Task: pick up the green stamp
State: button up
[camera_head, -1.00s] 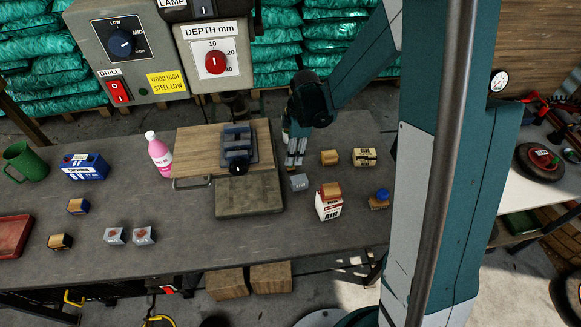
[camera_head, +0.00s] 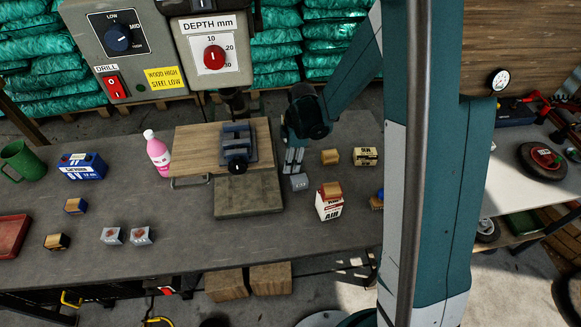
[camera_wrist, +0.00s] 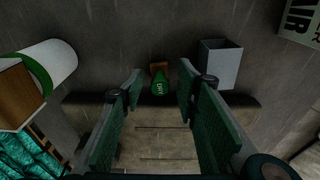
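The green stamp shows in the wrist view as a green rounded handle (camera_wrist: 160,86) with a small brown base behind it. It lies between the lines of my two fingers, close to the fingertips. My gripper (camera_wrist: 160,88) is open, with a finger on either side and dark gaps between them and the stamp. In the head view my gripper (camera_head: 292,167) points down at the table, right of the wooden board. The stamp cannot be made out there; the gripper and arm hide that spot.
A grey metal block (camera_wrist: 221,65) stands close beside the right finger.

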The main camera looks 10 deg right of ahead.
jog(key=shift+f, duration=0.1)
jog(key=shift+c, duration=0.3)
jog(key=c, duration=0.9)
